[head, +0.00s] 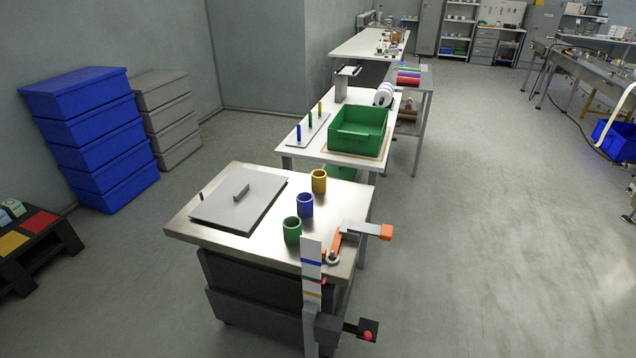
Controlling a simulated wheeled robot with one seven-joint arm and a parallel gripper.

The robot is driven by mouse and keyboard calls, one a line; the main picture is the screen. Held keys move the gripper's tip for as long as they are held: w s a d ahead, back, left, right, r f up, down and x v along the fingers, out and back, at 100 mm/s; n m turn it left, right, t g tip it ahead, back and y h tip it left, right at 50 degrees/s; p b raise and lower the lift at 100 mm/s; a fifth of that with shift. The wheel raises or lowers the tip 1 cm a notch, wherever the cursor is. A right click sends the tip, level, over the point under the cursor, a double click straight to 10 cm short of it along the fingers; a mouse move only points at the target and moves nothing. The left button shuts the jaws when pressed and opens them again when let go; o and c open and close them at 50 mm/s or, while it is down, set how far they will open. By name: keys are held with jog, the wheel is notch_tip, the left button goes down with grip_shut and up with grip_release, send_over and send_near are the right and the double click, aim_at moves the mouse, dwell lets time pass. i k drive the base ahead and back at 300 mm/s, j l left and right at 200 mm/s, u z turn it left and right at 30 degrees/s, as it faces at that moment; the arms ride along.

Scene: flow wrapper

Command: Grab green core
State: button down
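The green core (292,231) is a short upright hollow cylinder on the metal-topped table (190,226). It stands near the table's front right part. A blue core (305,205) stands just behind it, and a yellow core (319,181) stands farther back; the three form a row and are apart. My gripper is not in view.
A grey plate with a handle (240,200) lies left of the cores. A striped upright post (311,268) and an orange-handled clamp (358,231) stand at the front right edge. Behind are a green bin (358,128) and coloured pegs. Floor at right is clear.

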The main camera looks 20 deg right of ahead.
aim_at(292, 225)
jog(key=i+j+u, duration=0.2)
jog(key=i, duration=0.15)
jog(key=i+u, duration=0.2)
jog(key=i+l+u, duration=0.1)
jog(key=i+l, duration=0.15)
jog(key=i, duration=0.15)
jog(key=i+l+u, duration=0.15)
jog(key=i, duration=0.25)
jog(key=l, duration=0.1)
